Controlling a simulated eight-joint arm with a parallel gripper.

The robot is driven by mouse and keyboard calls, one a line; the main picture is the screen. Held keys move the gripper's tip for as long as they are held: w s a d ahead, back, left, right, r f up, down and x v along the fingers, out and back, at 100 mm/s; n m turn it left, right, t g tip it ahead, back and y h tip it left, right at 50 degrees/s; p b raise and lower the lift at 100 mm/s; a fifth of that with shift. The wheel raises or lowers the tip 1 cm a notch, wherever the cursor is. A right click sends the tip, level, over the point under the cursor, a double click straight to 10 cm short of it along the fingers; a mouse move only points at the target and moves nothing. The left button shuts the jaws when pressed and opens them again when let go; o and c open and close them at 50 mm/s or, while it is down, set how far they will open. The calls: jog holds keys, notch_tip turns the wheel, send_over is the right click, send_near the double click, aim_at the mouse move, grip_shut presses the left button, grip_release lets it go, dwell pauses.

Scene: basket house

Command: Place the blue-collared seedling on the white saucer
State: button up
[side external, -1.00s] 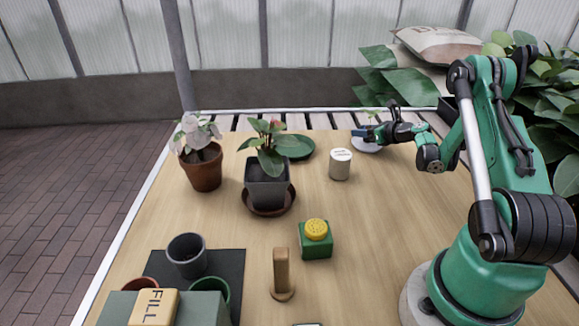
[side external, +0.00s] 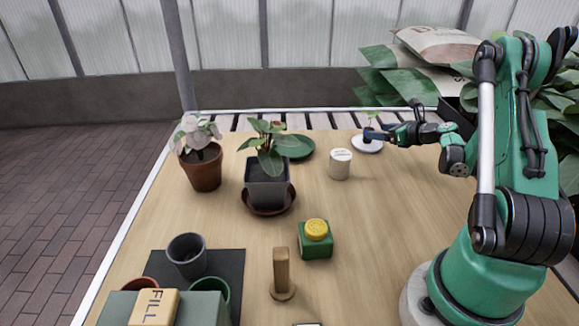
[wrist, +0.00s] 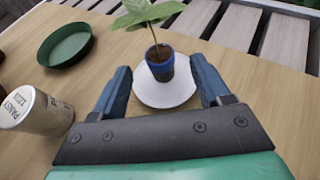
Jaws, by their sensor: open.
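The blue-collared seedling (wrist: 159,62) is a small dark pot with a blue rim and green leaves. It stands upright on the white saucer (wrist: 164,95) in the wrist view. In the side external view the white saucer (side external: 367,146) is at the far right of the table, with the seedling's leaves (side external: 373,115) above it; its pot is small there. My gripper (wrist: 165,80) is open, with its blue fingers on either side of the saucer's near part and apart from the pot. In the side external view my gripper (side external: 379,135) is just right of the seedling.
A white labelled tin (side external: 340,164) stands left of the saucer. An empty green saucer (wrist: 66,45) lies farther left. Two larger potted plants, a grey one (side external: 267,188) and a terracotta one (side external: 203,172), stand on the left. The table between tin and arm is clear.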

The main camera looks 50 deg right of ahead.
jog(key=shift+s+a+r, duration=0.1)
jog(key=shift+s+r, duration=0.15)
jog(key=shift+s, duration=0.25)
jog(key=shift+w+a+r+n, duration=0.1)
jog(key=shift+a+r+n, duration=0.1)
jog(key=shift+a+n, duration=0.15)
jog(key=w+a+r+n+g+y, duration=0.2)
jog(key=w+a+r+n, duration=0.1)
jog(key=a+n, duration=0.5)
jog(key=w+a+r+n+g+y, duration=0.1)
jog(key=w+a+r+n+g, duration=0.2)
jog(key=a+n, duration=0.5)
jog(key=s+a+r+n, duration=0.1)
jog(key=s+a+n, duration=0.3)
jog(key=a+n, duration=0.3)
jog(key=s+a+r+n+g, duration=0.1)
jog(key=s+a+n, duration=0.3)
jog(key=a+n, duration=0.4)
jog(key=r+n, duration=0.1)
jog(key=n, duration=0.5)
jog(key=shift+s+r+h, duration=0.15)
jog(key=shift+r+h, duration=0.05)
jog(key=shift+h, duration=0.2)
